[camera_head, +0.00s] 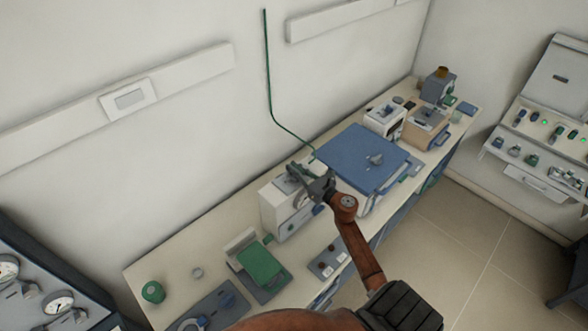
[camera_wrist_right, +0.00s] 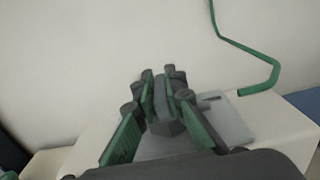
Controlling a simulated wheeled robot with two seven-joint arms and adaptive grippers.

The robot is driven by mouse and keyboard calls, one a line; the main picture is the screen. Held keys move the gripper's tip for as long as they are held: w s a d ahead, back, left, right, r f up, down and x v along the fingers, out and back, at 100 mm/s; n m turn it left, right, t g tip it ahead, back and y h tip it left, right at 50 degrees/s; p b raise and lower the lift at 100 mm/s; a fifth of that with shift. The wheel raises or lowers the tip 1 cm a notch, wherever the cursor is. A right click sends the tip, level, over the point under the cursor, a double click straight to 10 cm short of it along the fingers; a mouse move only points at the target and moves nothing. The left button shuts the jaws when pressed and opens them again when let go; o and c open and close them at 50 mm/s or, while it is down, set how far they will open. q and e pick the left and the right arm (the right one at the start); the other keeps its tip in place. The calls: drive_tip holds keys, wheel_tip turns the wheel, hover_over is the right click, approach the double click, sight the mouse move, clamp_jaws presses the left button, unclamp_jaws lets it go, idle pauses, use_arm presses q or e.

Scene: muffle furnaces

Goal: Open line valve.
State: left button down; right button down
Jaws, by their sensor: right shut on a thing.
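My right gripper (camera_head: 312,184) is over the top of a white box-shaped unit (camera_head: 283,212) on the bench, near the blue-topped furnace. In the right wrist view, its green-and-black fingers (camera_wrist_right: 163,95) are closed around a dark grey handle-like piece (camera_wrist_right: 163,112), which I take to be the line valve's handle. A light grey plate (camera_wrist_right: 222,122) lies under and beside it on the unit's top. A green line (camera_head: 268,85) runs down the wall and bends toward the furnace; it also shows in the right wrist view (camera_wrist_right: 245,48). The fingers hide much of the handle. My left gripper is not in view.
The blue-topped furnace (camera_head: 358,150) stands right beside my right gripper. A green block (camera_head: 260,263), a small switch box (camera_head: 327,262) and a green round item (camera_head: 153,292) are on the bench. Gauges (camera_head: 58,302) are at lower left, a control panel (camera_head: 540,125) at right. The floor (camera_head: 450,235) in front is clear.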

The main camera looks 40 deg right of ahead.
drive_tip(key=shift+m+h, duration=0.3)
drive_tip(key=m+h, duration=0.2)
drive_tip(key=h, duration=0.2)
drive_tip(key=m+g+h+p, duration=0.1)
drive_tip(key=m+h, duration=0.2)
drive_tip(key=h, duration=0.1)
drive_tip(key=shift+a+r+g, duration=0.1)
drive_tip(key=shift+a+g, duration=0.05)
drive_tip(key=shift+g, duration=0.15)
drive_tip(key=m+g+h, duration=0.1)
drive_tip(key=m+h, duration=0.1)
drive_tip(key=shift+w+h+p, duration=0.1)
drive_tip(key=shift+h+p, duration=0.25)
drive_tip(key=shift+h, duration=0.05)
drive_tip(key=shift+m+g+h, duration=0.9)
drive_tip(key=shift+g+h, duration=0.1)
drive_tip(key=shift+h, duration=0.1)
drive_tip(key=m+g+h+b, duration=0.2)
drive_tip(key=m+g+h, duration=0.1)
drive_tip(key=g, duration=0.1)
drive_tip(key=shift+m+h, duration=0.3)
drive_tip(key=shift+m+g+h+b, duration=0.6)
drive_tip(key=shift+m+g+b, duration=0.6)
drive_tip(key=shift+g, duration=0.75)
drive_tip(key=shift+m+g+h+b, duration=0.6)
drive_tip(key=shift+m+g+b, duration=0.55)
drive_tip(key=shift+g, duration=0.8)
drive_tip(key=shift+m, duration=0.25)
